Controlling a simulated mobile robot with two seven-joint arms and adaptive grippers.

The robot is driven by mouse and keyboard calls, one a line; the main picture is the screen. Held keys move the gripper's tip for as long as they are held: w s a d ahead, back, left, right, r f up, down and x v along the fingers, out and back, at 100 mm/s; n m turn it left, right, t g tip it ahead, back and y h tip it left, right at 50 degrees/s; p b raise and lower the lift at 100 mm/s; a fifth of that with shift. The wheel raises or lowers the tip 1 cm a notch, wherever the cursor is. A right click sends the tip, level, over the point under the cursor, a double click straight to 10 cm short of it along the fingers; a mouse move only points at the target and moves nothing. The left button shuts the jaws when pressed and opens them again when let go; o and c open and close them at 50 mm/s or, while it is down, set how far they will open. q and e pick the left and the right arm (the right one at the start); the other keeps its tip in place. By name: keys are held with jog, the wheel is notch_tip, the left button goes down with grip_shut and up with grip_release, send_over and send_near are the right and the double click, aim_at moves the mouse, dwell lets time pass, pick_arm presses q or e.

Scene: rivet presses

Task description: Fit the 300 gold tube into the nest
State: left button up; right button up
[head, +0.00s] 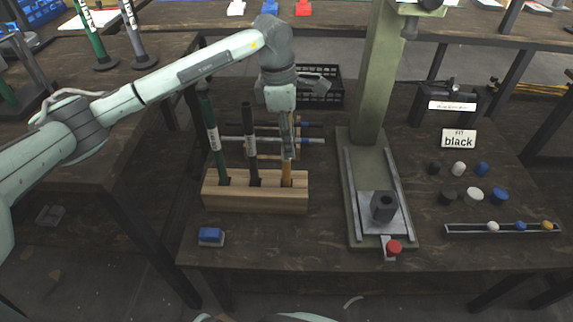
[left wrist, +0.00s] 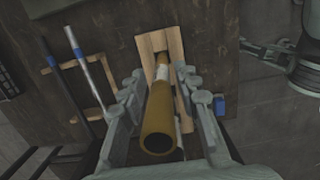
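The gold tube (head: 286,171) stands upright in the right hole of a wooden block (head: 255,200). In the left wrist view the gold tube (left wrist: 158,125) shows its open end and a pale label that I cannot read. My left gripper (head: 288,150) is over the tube's upper part, pointing down. In the left wrist view its fingers (left wrist: 160,95) stand on both sides of the tube, with gaps visible. The nest appears to be the dark grey block with a hole (head: 384,206) on the press slide, right of the rack.
A green tube (head: 212,135) and a black tube (head: 250,145) stand in the same block. The press column (head: 375,75) rises behind the nest. A red knob (head: 394,247) is in front. A "FIT black" sign (head: 459,139) and several caps are at right.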

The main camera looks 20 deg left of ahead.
pick_arm(q)
grip_shut()
